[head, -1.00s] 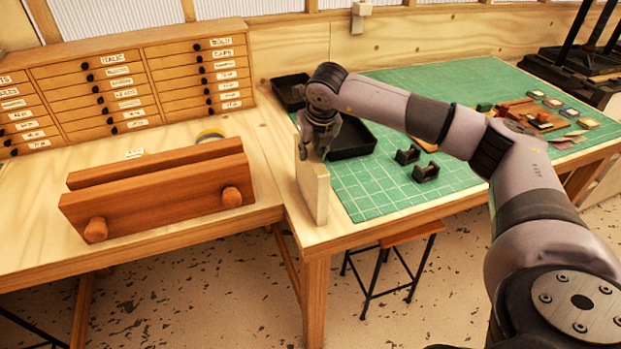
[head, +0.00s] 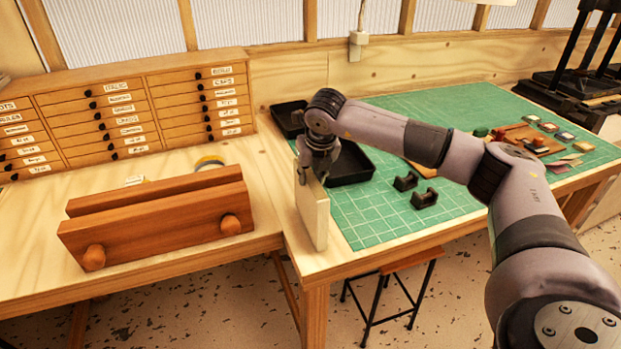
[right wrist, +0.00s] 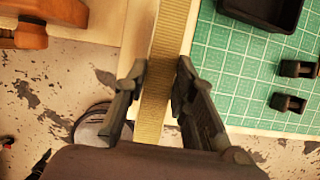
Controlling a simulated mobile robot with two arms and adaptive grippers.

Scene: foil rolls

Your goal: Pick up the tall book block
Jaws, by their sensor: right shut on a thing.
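The tall book block (head: 313,217) is a thin, pale cream slab standing upright near the front left corner of the right table, beside the green cutting mat (head: 375,225). My right gripper (head: 311,174) comes down on its upper edge from above and is shut on it. In the right wrist view, the block (right wrist: 166,50) shows as a ribbed tan strip between the two dark fingers (right wrist: 160,85). I cannot tell any gap under the block. My left gripper is not in view.
A wooden press (head: 150,220) stands on the left table. Black trays (head: 352,164) lie behind the block, and small black clips (head: 405,182) sit on the mat. A drawer cabinet (head: 125,105) stands at the back left. A stool (head: 395,268) is under the table.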

